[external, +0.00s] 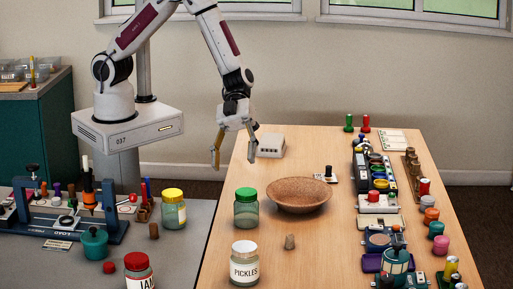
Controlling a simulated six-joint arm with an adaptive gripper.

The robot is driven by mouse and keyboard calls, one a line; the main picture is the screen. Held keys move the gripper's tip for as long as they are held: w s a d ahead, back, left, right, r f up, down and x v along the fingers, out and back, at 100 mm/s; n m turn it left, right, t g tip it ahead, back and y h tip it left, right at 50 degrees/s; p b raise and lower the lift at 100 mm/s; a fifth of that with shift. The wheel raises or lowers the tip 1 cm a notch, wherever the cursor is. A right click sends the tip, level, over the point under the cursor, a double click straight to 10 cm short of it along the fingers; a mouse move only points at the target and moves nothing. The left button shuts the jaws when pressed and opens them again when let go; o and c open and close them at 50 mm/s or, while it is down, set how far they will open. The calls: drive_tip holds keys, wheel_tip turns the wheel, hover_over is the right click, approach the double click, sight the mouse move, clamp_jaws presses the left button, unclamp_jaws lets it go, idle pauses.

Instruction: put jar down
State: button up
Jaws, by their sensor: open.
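My gripper (234,150) is open and empty, with its two fingers spread above the far left part of the wooden table. Several jars are in view. A glass jar with a green lid (246,213) stands upright on the table, left of the bowl. A jar with a white lid and a PICKLES label (244,268) stands upright nearer the front. A jar with a yellow lid (173,213) stands on the grey table. A jar with a red lid (139,272) is cut off by the bottom edge. My gripper is apart from all of them.
A brown bowl (299,207) sits mid-table, with a small grey-brown piece (290,242) in front. A white box (271,145) is near the gripper. Several devices and knobs line the right side. The grey table (195,262) at left holds a blue rack (60,226) and a teal pot (94,243).

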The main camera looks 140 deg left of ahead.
drive_tip(key=w+a+r+n+t+y, duration=0.1)
drive_tip(key=a+r+n+t+y, duration=0.3)
drive_tip(key=r, duration=0.9)
drive_tip(key=s+a+r+n+g+y, duration=0.2)
drive_tip(key=s+a+r+n+y, duration=0.15)
drive_tip(key=s+r+y, duration=0.35)
drive_tip(key=s+d+n+g+h, duration=0.1)
drive_tip(key=s+d, duration=0.3)
drive_tip(key=s, duration=0.6)
drive_tip(key=s+d+n+g+h, duration=0.1)
drive_tip(key=s+d, duration=0.3)
drive_tip(key=s, duration=0.6)
drive_tip(key=s+d+n+g+h, duration=0.1)
drive_tip(key=s+d+n+g, duration=0.1)
drive_tip(key=s, duration=0.8)
drive_tip(key=shift+s+d+n+g, duration=0.25)
drive_tip(key=shift+d+n+g, duration=0.15)
drive_tip(key=shift+d+n, duration=0.4)
drive_tip(key=shift+o, duration=0.6)
drive_tip(key=shift+w+r, duration=0.1)
